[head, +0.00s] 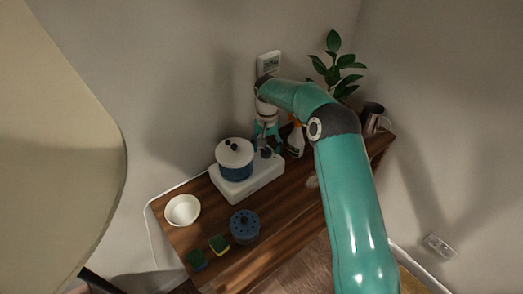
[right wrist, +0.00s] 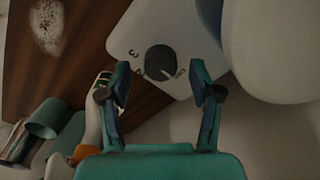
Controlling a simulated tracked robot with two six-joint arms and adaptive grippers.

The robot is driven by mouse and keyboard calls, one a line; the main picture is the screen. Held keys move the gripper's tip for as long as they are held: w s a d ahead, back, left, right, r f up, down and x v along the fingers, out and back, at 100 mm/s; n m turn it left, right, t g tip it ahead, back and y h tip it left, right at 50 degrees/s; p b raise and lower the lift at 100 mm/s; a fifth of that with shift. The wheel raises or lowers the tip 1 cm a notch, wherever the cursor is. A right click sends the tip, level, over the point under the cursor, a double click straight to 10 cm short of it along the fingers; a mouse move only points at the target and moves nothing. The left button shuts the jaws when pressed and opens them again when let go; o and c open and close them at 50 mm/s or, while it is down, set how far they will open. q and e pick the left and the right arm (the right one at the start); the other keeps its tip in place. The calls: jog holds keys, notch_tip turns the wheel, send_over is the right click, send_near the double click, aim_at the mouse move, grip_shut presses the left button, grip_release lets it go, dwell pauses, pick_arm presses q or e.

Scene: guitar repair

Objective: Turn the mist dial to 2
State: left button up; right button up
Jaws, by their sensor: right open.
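The mist dial (right wrist: 161,60) is a dark round knob on the white base (head: 262,180) of a device with a blue pot and white lid (head: 234,153). In the right wrist view the figures 3 and 2 show at the dial's left. A light mark shows at the knob's lower edge; I cannot tell which figure it points to. My right gripper (right wrist: 161,86) is open, its two fingers apart at the dial's lower left and lower right, not visibly touching it. In the head view this gripper (head: 267,140) is above the base's right end. My left gripper is not in view.
A spray bottle (head: 296,141) stands close to the right of the gripper. A metal mug (head: 374,118) and a plant (head: 337,68) stand further right. A white bowl (head: 182,210), a dark perforated canister (head: 245,226) and two sponges (head: 219,244) are on the wooden table's left part.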

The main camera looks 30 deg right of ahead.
jog(key=shift+f, duration=0.8)
jog(key=shift+c, duration=0.2)
